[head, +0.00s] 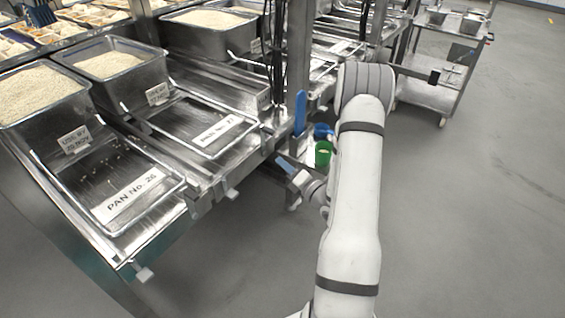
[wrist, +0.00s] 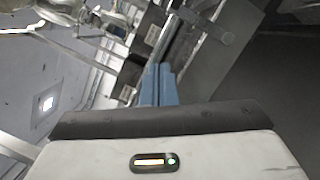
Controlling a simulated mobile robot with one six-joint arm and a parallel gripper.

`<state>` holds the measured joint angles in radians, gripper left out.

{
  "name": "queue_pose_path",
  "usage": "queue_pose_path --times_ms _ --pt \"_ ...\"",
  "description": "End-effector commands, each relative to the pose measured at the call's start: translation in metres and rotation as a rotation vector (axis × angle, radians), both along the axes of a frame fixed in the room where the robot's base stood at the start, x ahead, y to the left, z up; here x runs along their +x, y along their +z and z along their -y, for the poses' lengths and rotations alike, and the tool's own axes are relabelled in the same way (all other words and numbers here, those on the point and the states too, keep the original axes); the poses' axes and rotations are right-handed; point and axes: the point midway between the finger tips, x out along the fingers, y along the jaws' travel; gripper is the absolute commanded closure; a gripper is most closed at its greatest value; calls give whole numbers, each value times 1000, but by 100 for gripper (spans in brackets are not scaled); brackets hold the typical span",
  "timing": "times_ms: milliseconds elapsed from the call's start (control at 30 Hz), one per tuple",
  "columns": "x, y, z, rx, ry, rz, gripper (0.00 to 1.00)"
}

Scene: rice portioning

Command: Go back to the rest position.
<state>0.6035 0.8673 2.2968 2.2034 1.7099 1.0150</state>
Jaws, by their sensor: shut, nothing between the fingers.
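My gripper (head: 284,163) is beside the front edge of the metal rack in the head view, to the right of the label for pan 27. Its blue fingers also show in the wrist view (wrist: 158,84), side by side and pressed together with nothing between them. My arm's white links cover part of the rack and floor behind it in the head view.
Metal pans of rice (head: 110,66) stand on the rack at the left, behind empty sloped bays. A green cup (head: 323,154) and a blue handle (head: 300,112) are close to my gripper. A metal cart (head: 430,90) stands at upper right. The floor (head: 470,220) at right is clear.

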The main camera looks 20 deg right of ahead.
Motion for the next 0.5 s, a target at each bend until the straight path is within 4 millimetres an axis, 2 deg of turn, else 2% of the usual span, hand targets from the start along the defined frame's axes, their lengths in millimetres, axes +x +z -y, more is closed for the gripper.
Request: queue_pose_path --times_ms 333,433,500 --pt "0 2 -2 -5 6 1 100" --pt "1 18 -18 -49 68 17 100" --pt "-1 40 -41 -117 161 42 100"
